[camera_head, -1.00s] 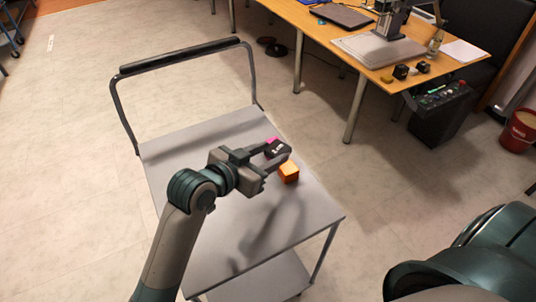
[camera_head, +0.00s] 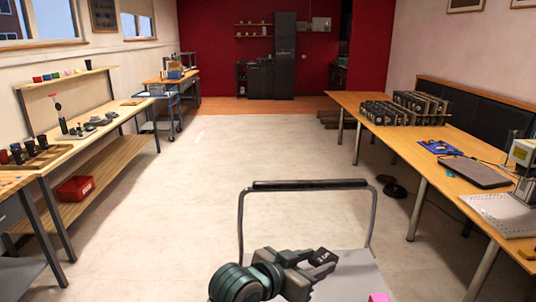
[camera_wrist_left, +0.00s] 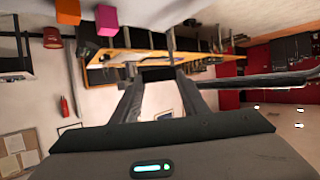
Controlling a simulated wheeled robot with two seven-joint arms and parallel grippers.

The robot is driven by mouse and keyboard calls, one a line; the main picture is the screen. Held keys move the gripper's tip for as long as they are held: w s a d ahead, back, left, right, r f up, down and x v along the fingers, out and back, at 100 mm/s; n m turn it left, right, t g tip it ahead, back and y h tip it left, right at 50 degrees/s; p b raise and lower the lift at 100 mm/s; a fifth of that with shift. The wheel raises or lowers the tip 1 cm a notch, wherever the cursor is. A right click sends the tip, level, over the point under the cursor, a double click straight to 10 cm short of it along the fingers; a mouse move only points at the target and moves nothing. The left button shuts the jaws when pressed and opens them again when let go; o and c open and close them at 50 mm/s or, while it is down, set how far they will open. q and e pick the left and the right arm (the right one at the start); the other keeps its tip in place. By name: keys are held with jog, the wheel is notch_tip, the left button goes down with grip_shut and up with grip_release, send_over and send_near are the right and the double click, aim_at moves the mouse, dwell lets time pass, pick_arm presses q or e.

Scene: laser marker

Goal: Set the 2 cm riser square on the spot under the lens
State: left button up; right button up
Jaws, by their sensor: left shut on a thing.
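The riser (camera_head: 322,257) is a small black block with a pale marking on its face. It is held between the fingertips of my left gripper (camera_head: 322,263), above the grey cart at the bottom of the head view. In the left wrist view a dark block (camera_wrist_left: 158,74) sits between the two fingers, which are shut on it. The laser marker (camera_head: 525,160) shows only partly at the right edge of the head view, over its pale perforated plate (camera_head: 500,212). The lens and the spot under it cannot be made out. My right gripper is not in view.
The cart top (camera_head: 350,275) carries a pink cube (camera_head: 378,297), which also shows in the left wrist view beside an orange cube (camera_wrist_left: 68,10). The long wooden table (camera_head: 445,170) on the right holds a laptop (camera_head: 474,172). The floor between it and the left benches is open.

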pick_arm(q)
jog(key=a+r+n+t+y, duration=0.1)
jog(key=a+r+n+y, duration=0.2)
jog(key=a, duration=0.7)
jog(key=w+a+r+n+t+y, duration=0.1)
jog(key=a+r+n+y, duration=0.2)
jog(key=a, duration=0.7)
jog(key=w+a+r+n+t+y, duration=0.1)
jog(key=a+r+n+t+y, duration=0.1)
jog(key=a, duration=0.9)
jog(key=shift+r+n+y, duration=0.6)
jog(key=shift+r+y, duration=0.25)
jog(key=shift+y, duration=0.05)
jog(key=s+f, duration=0.4)
jog(key=f, duration=0.5)
jog(key=s+f, duration=0.4)
jog(key=f, duration=0.5)
jog(key=shift+s+f, duration=0.15)
jog(key=shift+s, duration=0.1)
jog(key=shift+a, duration=0.1)
